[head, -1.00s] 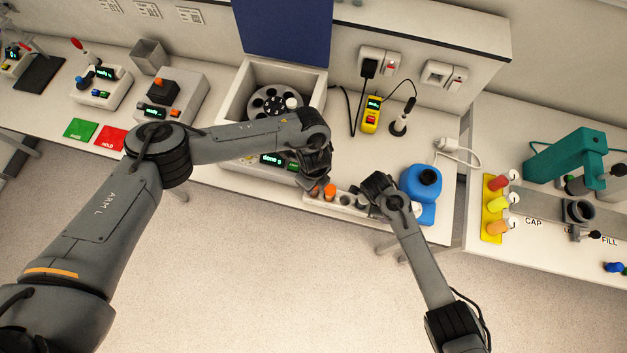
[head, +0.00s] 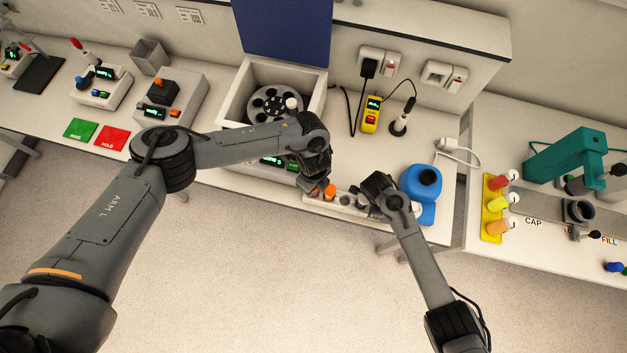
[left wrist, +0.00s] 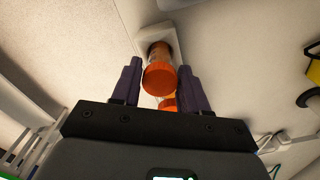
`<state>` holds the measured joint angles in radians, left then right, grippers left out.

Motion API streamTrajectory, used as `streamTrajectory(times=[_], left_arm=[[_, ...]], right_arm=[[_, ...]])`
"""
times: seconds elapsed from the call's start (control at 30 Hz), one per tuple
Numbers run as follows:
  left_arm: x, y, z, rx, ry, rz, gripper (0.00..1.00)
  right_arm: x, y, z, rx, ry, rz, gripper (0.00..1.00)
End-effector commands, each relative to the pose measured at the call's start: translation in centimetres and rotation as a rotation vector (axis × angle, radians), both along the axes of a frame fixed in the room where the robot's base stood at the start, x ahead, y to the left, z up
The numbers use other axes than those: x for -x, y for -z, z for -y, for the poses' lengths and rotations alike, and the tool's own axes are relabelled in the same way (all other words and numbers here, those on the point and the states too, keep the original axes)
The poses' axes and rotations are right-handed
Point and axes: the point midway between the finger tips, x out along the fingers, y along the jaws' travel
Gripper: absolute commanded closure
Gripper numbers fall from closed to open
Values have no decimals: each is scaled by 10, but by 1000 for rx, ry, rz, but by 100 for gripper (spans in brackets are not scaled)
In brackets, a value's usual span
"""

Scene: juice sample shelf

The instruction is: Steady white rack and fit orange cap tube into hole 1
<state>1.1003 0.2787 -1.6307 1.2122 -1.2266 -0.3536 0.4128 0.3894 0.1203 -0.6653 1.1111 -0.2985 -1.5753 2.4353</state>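The white rack (head: 346,207) lies along the bench's front edge, with an orange cap (head: 329,191) at its left part and dark holes to the right. My left gripper (head: 317,186) is over the rack's left end. In the left wrist view, an orange cap tube (left wrist: 160,77) fills the gap between its two purple fingers (left wrist: 160,84), which look closed on it. A second orange cap (left wrist: 168,103) shows partly behind it. Whether the held tube is in a hole cannot be told. My right gripper (head: 372,203) is at the rack's right end; its fingertips are hidden.
An open centrifuge (head: 277,100) is behind my left forearm.

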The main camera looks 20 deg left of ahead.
Motion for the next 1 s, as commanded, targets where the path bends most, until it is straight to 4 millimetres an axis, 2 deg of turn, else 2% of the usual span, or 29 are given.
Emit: streamTrajectory(times=[0.03, 0.13, 0.43, 0.57, 0.77, 1.0], left_arm=[[0, 0, 0, 0, 0, 0, 48], [0, 0, 0, 0, 0, 0, 33], [0, -1, 0, 0, 0, 0, 33], [-1, -8, 0, 0, 0, 1, 33], [-1, -36, 0, 2, 2, 2, 33], [-1, -81, 0, 1, 1, 3, 33]], right_arm=[[0, 0, 0, 0, 0, 1, 91], [0, -1, 0, 0, 0, 1, 91], [0, 0, 0, 0, 0, 1, 91], [0, 0, 0, 0, 0, 1, 91], [0, -1, 0, 0, 0, 1, 91], [0, 0, 0, 0, 0, 1, 91]])
